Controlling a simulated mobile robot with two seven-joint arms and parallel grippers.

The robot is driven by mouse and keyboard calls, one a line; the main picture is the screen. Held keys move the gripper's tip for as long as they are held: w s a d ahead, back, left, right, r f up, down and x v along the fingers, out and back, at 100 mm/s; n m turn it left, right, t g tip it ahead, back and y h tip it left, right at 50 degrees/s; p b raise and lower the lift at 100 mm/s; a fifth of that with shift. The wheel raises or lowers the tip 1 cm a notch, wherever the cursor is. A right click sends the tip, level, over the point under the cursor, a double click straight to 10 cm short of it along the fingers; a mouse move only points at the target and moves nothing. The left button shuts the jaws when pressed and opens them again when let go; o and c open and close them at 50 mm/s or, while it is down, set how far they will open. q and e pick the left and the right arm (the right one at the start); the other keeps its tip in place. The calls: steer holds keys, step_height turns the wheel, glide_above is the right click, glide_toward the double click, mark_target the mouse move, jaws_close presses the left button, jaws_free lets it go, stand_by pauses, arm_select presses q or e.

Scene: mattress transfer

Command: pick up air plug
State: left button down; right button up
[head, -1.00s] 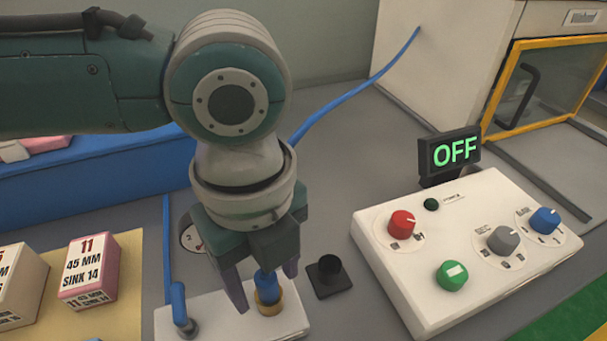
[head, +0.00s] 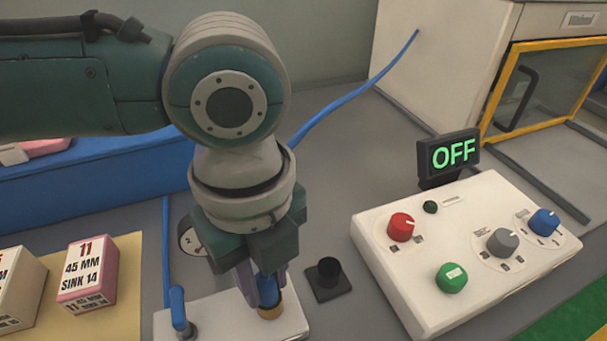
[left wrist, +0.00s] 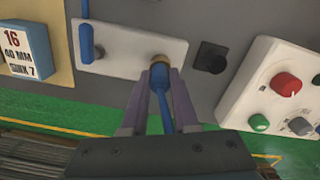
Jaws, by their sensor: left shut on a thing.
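The air plug (head: 268,290) is a blue plug with a blue hose, standing at a brass socket (head: 270,309) on a white plate (head: 225,316). My left gripper (head: 262,288) reaches down from above with its fingers closed on the plug. In the left wrist view, the fingers (left wrist: 160,100) lie on both sides of the blue plug (left wrist: 160,78), and its tip is at the brass socket (left wrist: 158,60). I cannot tell how far the plug sits in the socket. My right gripper is not in view.
A second blue hose fitting (head: 179,310) stands left on the plate. A black knob on a square base (head: 328,278) is right of the gripper. A white control box (head: 440,250) with coloured knobs and an OFF display (head: 450,152) stands farther right. Labelled blocks (head: 88,272) lie left.

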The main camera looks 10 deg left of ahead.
arm_select(q)
step_height(320, 180, up, 25)
steer(key=p, duration=0.8)
steer(key=shift+p, duration=0.3)
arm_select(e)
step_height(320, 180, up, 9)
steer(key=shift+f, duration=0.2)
